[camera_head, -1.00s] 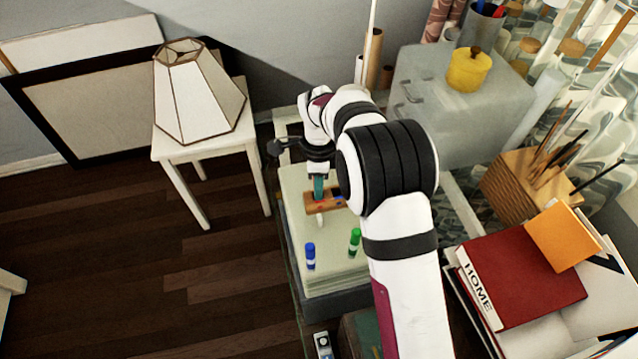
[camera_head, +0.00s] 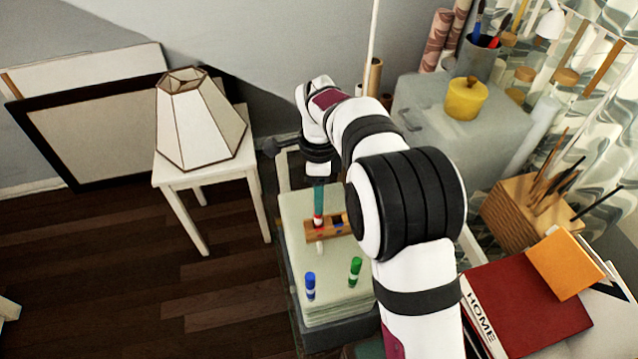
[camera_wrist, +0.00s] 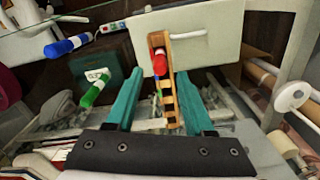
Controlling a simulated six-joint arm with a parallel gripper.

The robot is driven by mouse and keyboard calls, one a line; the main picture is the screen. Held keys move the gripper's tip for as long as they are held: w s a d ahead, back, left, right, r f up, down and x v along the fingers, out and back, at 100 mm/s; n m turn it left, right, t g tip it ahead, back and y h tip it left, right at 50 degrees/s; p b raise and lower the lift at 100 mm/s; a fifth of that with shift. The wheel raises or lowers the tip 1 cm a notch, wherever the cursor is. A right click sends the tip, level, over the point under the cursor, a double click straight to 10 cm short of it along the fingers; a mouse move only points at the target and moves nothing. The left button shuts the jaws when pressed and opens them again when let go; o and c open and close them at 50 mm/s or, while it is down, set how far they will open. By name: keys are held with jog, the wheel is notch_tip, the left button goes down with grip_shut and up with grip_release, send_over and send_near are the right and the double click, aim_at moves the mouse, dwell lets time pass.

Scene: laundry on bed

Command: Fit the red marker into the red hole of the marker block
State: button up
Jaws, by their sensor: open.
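The red marker (camera_head: 318,221) stands upright at the left end of the wooden marker block (camera_head: 316,235). Its red cap also shows in the wrist view (camera_wrist: 159,64), at the far end of the block (camera_wrist: 168,90). The hole's colour under it is hidden. My gripper (camera_head: 319,207) is just above the marker, its teal fingers pointing down. In the wrist view the fingers (camera_wrist: 156,90) are spread apart with nothing gripped between them.
The block and markers sit on a pale green stack (camera_head: 335,297) with a small white handle-like piece (camera_head: 320,247) in front of the block. A grey box (camera_head: 430,100) with a yellow pot (camera_head: 466,98) stands behind right. A white stool with a lampshade (camera_head: 200,130) is at left.

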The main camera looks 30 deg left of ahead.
notch_tip(320, 180, up, 5)
jog(key=shift+f, duration=0.15)
jog(key=shift+d+r, duration=0.2)
jog(key=shift+d, duration=0.1)
jog(key=s+d+r+n, duration=0.1)
jog(key=s+d+r, duration=0.25)
jog(key=d, duration=0.55)
jog(key=s+d+r+n, duration=0.2)
jog(key=d+r, duration=0.2)
jog(key=d, duration=0.5)
jog(key=s+d+f+n+y, duration=0.1)
jog(key=s+d+f, duration=0.1)
jog(key=s+d, duration=0.3)
jog(key=s+d+f+n, duration=0.2)
jog(key=s+d, duration=0.4)
jog(key=s, duration=0.6)
jog(key=shift+s+d+n+y, duration=0.2)
jog(key=shift+n+y, duration=0.1)
jog(key=shift+y, duration=0.1)
jog(key=shift+f, duration=0.1)
